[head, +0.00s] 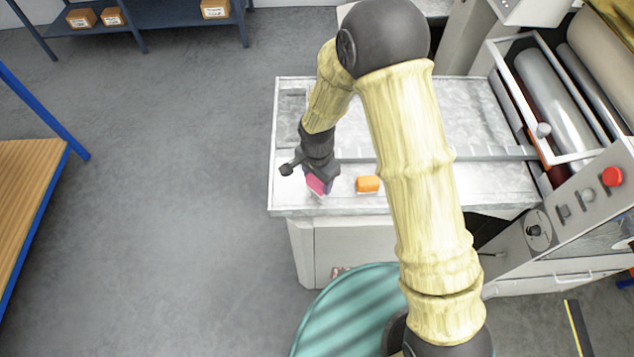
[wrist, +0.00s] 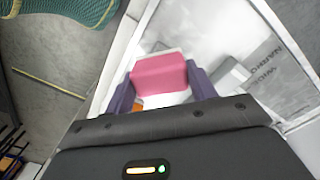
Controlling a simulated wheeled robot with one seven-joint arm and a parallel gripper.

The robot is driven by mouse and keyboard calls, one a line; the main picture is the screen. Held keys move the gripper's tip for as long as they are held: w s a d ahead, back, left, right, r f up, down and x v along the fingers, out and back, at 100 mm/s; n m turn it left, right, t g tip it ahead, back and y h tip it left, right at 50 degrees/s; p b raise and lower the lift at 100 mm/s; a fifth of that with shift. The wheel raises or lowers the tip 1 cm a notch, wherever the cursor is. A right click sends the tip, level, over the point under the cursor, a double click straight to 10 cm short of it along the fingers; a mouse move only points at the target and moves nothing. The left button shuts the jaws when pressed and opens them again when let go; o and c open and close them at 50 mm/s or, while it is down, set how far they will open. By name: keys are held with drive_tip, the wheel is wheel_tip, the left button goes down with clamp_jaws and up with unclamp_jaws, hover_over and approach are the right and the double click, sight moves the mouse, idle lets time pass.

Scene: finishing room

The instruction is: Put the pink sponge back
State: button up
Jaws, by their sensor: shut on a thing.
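The pink sponge (head: 317,185) is at the tip of my gripper (head: 318,176), over the front left part of the metal table top (head: 300,206). In the wrist view the pink sponge (wrist: 160,76) sits between the two dark purple fingers of my gripper (wrist: 161,90), which are shut on it. A pale layer shows along its far edge. I cannot tell whether it touches the table top. An orange block (head: 368,184) lies on the table top just right of the gripper; a bit of orange also shows below the sponge in the wrist view.
A machine with rollers (head: 553,92) and a control panel with a red button (head: 612,176) stands at the right. A shelf with cardboard boxes (head: 82,18) is at the back left. A wooden bench (head: 28,180) is at the left. The floor between is clear.

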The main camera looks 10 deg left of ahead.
sight(317, 184)
drive_tip(key=shift+a+f+p, duration=0.1)
drive_tip(key=shift+f+p, duration=0.35)
drive_tip(key=shift+f, duration=1.15)
drive_tip(key=o, duration=0.9)
drive_tip(key=shift+w+f, duration=0.1)
drive_tip(key=shift+c, duration=0.2)
drive_tip(key=shift+r, duration=0.2)
wheel_tip(317, 184, up, 12)
drive_tip(key=b, duration=0.4)
drive_tip(key=shift+f, duration=0.1)
